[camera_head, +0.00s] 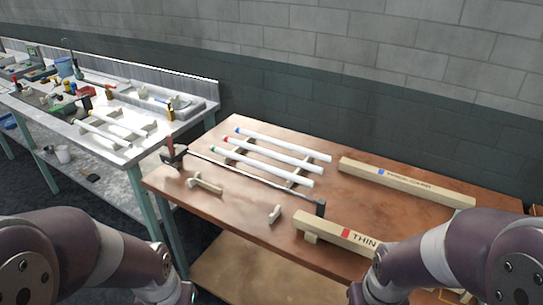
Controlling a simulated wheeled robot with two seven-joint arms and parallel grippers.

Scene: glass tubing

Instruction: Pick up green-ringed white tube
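The green-ringed white tube (265,168) lies on the wooden table (385,210), nearest me of three parallel white tubes. Its green ring is at its far-left end. My two arms come in at the bottom left and bottom right corners, well short of the tubes. Both grippers are out of frame, so their state is hidden.
A thin dark rod (250,176) with upright ends runs in front of the green-ringed tube. A beam marked THIN (335,236) and another beam (405,182) lie to the right. A cluttered bench (85,140) stands left; a wall rises behind.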

